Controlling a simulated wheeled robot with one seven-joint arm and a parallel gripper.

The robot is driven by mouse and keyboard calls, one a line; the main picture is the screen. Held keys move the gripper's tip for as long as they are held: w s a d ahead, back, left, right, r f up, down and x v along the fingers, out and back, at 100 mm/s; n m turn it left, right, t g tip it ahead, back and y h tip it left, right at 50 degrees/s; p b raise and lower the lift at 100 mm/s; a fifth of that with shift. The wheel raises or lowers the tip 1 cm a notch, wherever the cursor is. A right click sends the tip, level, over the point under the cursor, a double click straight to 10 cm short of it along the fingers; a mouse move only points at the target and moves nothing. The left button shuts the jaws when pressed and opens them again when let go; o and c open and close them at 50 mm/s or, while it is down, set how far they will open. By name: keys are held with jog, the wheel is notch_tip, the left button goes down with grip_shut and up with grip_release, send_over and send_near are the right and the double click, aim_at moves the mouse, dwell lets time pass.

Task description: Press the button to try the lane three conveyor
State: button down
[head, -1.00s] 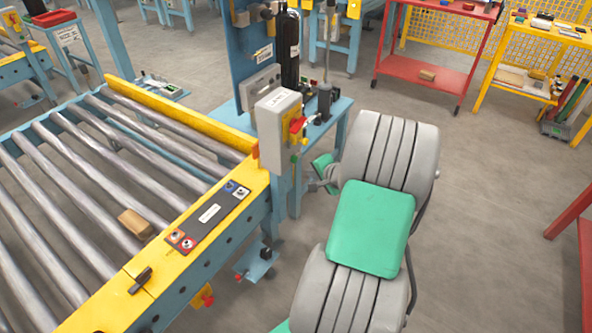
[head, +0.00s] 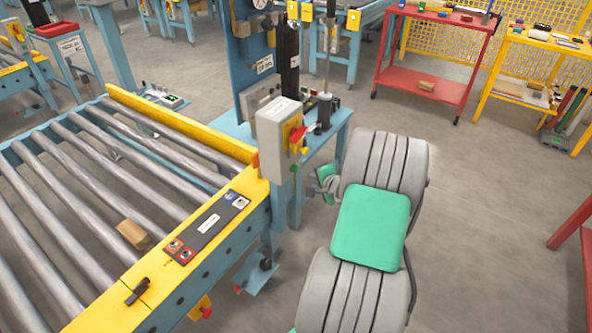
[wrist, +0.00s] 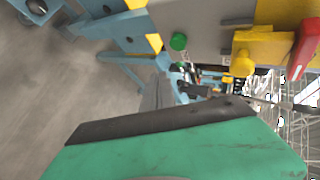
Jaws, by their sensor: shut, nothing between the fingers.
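A grey control box (head: 283,135) stands at the near right corner of the roller conveyor (head: 200,279). Its right face carries a red lever on a yellow block (head: 296,138) and a small green button (head: 294,168) lower down. The wrist view shows the green button (wrist: 178,41) on the grey face, beside the yellow block (wrist: 262,47) and red lever (wrist: 306,45). My gripper (wrist: 165,122) is shut and empty, its dark edge apart from the button. In the head view my gripper (head: 327,182) is right of and below the box, partly hidden by my arm.
A dark panel (head: 207,224) with several coloured buttons lies on the conveyor's yellow edge. A brown block (head: 133,234) rests on the rollers. A blue bench (head: 334,122) stands behind the box. A red cart (head: 445,92) is farther back.

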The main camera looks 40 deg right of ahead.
jog(key=shift+w+a, duration=0.3)
jog(key=shift+w, duration=0.55)
jog(key=shift+w+a, duration=0.3)
jog(key=shift+w, duration=0.55)
dwell(0.6)
jog(key=shift+w+a, duration=0.15)
jog(key=shift+w, duration=0.25)
jog(key=shift+w+a, duration=0.2)
jog(key=shift+w, duration=0.3)
dwell(0.5)
dwell(0.4)
jog(key=shift+s+d, duration=0.3)
jog(key=shift+s, duration=0.6)
jog(key=shift+s, duration=0.1)
jog(key=s, duration=0.1)
jog(key=s+d, duration=0.1)
jog(key=s, duration=0.2)
jog(key=shift+s+d, duration=0.25)
jog(key=shift+d, duration=0.1)
